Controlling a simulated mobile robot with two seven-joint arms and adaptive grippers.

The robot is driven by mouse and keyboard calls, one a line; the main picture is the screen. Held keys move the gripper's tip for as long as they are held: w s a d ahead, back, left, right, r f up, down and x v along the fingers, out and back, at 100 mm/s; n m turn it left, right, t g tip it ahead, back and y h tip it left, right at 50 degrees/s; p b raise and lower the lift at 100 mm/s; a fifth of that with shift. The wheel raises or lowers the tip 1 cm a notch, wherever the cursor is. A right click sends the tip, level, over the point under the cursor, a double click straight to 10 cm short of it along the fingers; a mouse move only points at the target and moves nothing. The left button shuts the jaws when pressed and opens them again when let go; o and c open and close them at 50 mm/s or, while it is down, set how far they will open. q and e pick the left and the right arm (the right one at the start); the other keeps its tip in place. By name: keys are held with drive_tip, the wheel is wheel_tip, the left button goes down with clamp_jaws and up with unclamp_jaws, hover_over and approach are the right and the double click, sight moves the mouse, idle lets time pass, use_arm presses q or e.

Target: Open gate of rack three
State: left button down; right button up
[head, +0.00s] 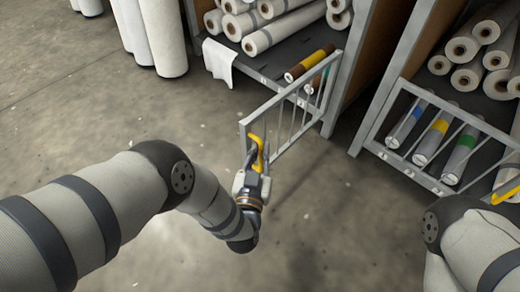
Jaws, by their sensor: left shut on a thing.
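A grey barred gate (290,112) is swung out from the front of a rack (318,95) at the upper middle. It is hinged at the rack's right post. My left gripper (257,158) is shut on the yellow handle (258,150) at the gate's free end. The fingertips are partly hidden by the gripper body. The right arm shows at the lower right, but its gripper is out of view. No rack number is readable.
The opened rack holds white rolls (285,27) and a brown-yellow roll (308,65). A white cloth (218,60) hangs over its edge. The rack at right has a closed gate (440,185) before coloured rolls (433,140). Upright white rolls (160,35) stand at upper left. The floor (330,230) is clear.

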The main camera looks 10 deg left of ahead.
use_arm(q)
drive_tip(key=shift+s+d, duration=0.1)
drive_tip(key=shift+d, duration=0.15)
drive_tip(key=c, duration=1.6)
unclamp_jaws()
drive_tip(key=shift+c, duration=0.2)
drive_tip(key=s, duration=1.2)
drive_tip(key=shift+a, duration=0.15)
